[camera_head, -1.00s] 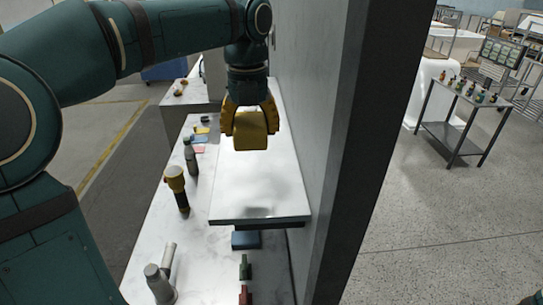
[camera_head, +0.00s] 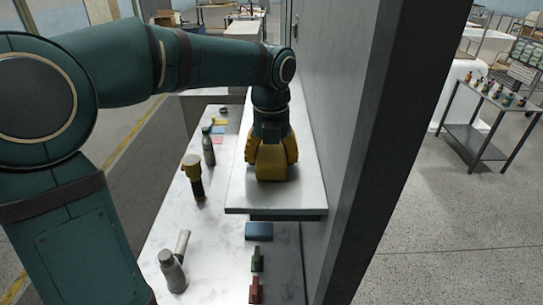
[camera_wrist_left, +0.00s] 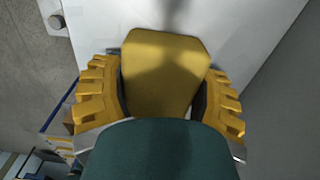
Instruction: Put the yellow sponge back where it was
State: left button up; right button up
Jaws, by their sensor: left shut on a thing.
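The yellow sponge (camera_head: 271,172) is between the yellow fingers of my left gripper (camera_head: 271,158), which is shut on it. The sponge is low over the raised white shelf (camera_head: 245,198), at or very near its surface; I cannot tell whether it touches. In the left wrist view the sponge (camera_wrist_left: 165,75) fills the space between the ridged fingers of the gripper (camera_wrist_left: 160,95), with the pale shelf behind it. My right gripper does not show.
A grey wall (camera_head: 345,120) stands right of the shelf. On the lower marble counter (camera_head: 215,235) are a dark bottle (camera_head: 208,148), a yellow-and-black flashlight (camera_head: 193,178), a grey bottle (camera_head: 172,270), a blue block (camera_head: 259,231), and green (camera_head: 257,260) and red (camera_head: 255,290) items. The shelf's near end is clear.

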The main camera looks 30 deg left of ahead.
aim_at(271, 150)
pick_arm(q)
jog(key=o, duration=1.2)
jog(key=shift+r, duration=0.15)
notch_tip(271, 150, up, 12)
jog(key=shift+f+p, duration=0.1)
jog(key=shift+p, duration=0.65)
